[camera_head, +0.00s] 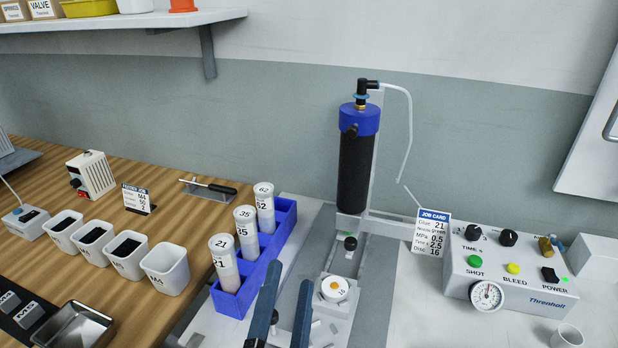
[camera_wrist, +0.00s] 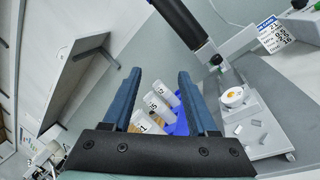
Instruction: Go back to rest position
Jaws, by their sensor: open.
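My gripper (camera_head: 283,305) shows at the bottom middle of the head view, its two blue fingers apart with nothing between them. In the wrist view my gripper (camera_wrist: 160,88) is open and empty, its fingers pointing away from the camera. A blue rack (camera_head: 283,226) with white-capped tubes labelled 21, 35 and 62 stands just beyond and left of the fingers. In the wrist view the tubes (camera_wrist: 153,104) show between the fingers but farther off. A black cylinder with a blue cap (camera_head: 356,160) stands upright on a stand right of the rack.
A dispenser box (camera_head: 512,270) with buttons and a gauge sits at right, beside a job card (camera_head: 430,235). A round white piece (camera_head: 334,289) sits on a fixture below the cylinder. White bins (camera_head: 165,268) stand at left. A shelf (camera_head: 120,20) overhangs the upper left.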

